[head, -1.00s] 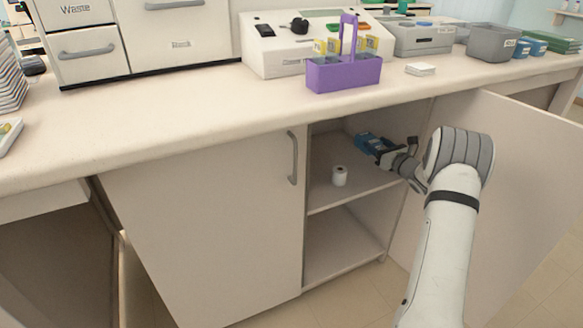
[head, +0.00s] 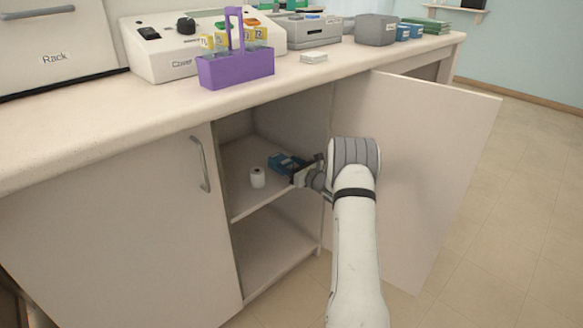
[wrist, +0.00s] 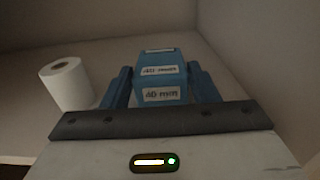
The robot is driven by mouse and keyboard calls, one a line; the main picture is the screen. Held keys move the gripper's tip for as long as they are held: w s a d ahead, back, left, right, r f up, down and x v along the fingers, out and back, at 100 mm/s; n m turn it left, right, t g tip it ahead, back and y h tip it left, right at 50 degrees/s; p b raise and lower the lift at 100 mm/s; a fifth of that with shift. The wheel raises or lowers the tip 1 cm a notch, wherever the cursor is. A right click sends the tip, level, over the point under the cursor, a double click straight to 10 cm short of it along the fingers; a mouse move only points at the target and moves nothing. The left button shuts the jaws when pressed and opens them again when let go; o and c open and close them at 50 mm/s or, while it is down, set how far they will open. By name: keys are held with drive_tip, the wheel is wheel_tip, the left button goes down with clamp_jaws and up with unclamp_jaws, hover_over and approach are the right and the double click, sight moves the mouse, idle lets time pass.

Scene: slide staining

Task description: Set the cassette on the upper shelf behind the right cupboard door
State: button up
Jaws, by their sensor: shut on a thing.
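The blue cassette (head: 283,162) is inside the open right cupboard, at the upper shelf (head: 243,200). The right cupboard door (head: 405,170) stands wide open to the right of my arm.
The lower compartment (head: 270,250) looks empty. The left door (head: 120,220) is shut. A purple rack (head: 236,68) stands on the counter above.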

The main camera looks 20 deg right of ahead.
drive_tip(key=o, duration=1.2)
